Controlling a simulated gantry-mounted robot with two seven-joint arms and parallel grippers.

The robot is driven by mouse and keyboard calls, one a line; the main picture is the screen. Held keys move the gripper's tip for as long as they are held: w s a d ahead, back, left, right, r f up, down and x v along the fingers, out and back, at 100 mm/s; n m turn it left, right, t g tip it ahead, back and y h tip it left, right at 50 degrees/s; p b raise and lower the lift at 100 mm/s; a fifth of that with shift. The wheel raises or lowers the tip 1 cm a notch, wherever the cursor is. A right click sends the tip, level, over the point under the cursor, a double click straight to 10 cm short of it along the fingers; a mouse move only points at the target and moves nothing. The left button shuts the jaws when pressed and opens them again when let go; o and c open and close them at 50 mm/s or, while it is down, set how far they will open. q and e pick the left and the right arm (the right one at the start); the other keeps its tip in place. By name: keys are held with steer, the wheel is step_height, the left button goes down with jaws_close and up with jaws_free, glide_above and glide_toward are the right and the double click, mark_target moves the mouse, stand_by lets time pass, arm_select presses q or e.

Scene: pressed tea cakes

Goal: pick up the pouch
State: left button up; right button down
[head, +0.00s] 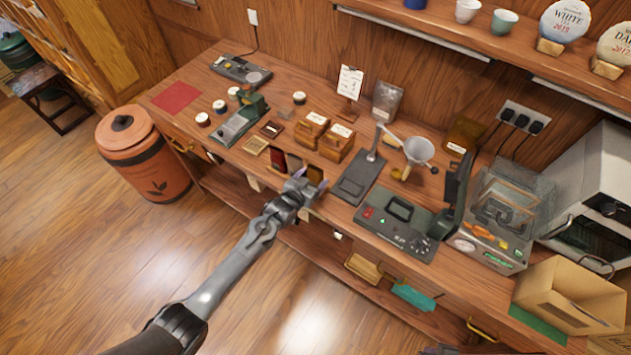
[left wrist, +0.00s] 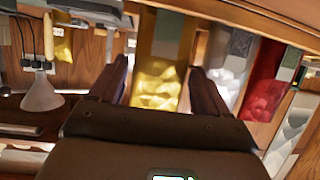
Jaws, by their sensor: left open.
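Several pouches stand in a row near the front edge of the counter. A gold-yellow pouch (left wrist: 157,84) is at the right end of this row in the head view (head: 315,174). A red pouch (left wrist: 265,84) is at the left end in the head view (head: 279,160), with a silver-white pouch (left wrist: 231,62) between them. My left gripper (head: 308,183) is open at the counter's front edge, close to the row. In the left wrist view, the gold-yellow pouch shows between its two fingers (left wrist: 158,80); I cannot tell whether they touch it. My right gripper is not in view.
Two wooden boxes (head: 322,135) stand behind the pouches. A dark tray (head: 356,184) lies to their right, with a funnel (head: 418,150) beyond it. A green-grey device (head: 397,222) sits further right. The floor in front of the counter is open.

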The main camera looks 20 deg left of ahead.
arm_select(q)
steer(key=c, duration=0.8)
steer(key=shift+r, duration=0.1)
